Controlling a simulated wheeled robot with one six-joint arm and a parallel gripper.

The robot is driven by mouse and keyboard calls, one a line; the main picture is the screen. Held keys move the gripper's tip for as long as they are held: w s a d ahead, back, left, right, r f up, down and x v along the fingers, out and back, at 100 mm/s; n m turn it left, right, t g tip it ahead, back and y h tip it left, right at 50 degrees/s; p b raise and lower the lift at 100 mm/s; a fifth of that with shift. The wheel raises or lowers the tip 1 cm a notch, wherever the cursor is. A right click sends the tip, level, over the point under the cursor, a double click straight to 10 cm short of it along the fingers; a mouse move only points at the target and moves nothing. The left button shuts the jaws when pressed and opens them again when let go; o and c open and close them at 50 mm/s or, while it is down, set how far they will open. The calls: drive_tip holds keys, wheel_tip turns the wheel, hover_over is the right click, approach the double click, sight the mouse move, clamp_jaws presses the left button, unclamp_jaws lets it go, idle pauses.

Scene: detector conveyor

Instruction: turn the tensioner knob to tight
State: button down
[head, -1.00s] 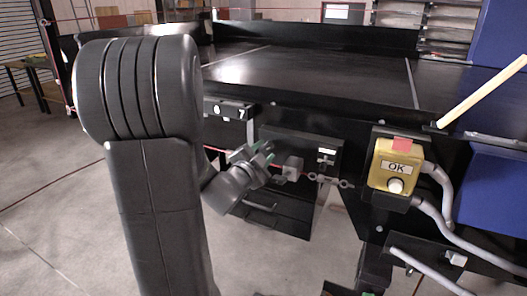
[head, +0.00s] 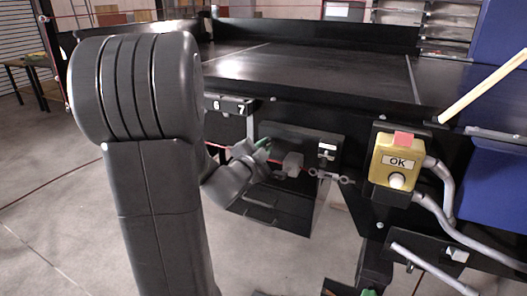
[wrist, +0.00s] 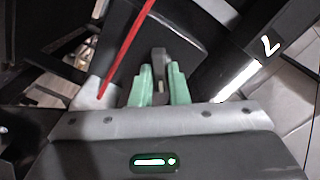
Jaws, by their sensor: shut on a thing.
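My gripper (head: 264,148) reaches in low under the front of the conveyor, with its green fingertips at the front of a black housing (head: 290,140). In the wrist view, the two green fingers (wrist: 160,88) are closed around a small grey knob (wrist: 159,60), which shows between and just beyond them. In the head view, a grey block (head: 292,163) lies just right of the fingertips; I cannot tell whether it is the knob or part of its mount. The knob's pointer or tight mark cannot be made out.
A metal eye linkage (head: 332,177) sits right of the grey block. A red cord (wrist: 125,45) crosses close by the fingers.

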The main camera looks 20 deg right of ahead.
drive_tip(key=m+b, duration=0.1)
drive_tip(key=b, duration=0.1)
drive_tip(key=m+b, duration=0.2)
drive_tip(key=b, duration=0.1)
drive_tip(key=shift+f+m, duration=0.3)
drive_tip(key=shift+r+m+b, duration=0.15)
drive_tip(key=shift+m+b, duration=1.55)
drive_tip(key=shift+m, duration=0.1)
drive_tip(key=c, duration=1.4)
unclamp_jaws()
drive_tip(key=shift+r, duration=0.1)
drive_tip(key=v, duration=1.3)
drive_tip(key=shift+s+a+p, duration=0.25)
drive_tip(key=shift+s+p, duration=0.05)
drive_tip(key=shift+p, duration=0.15)
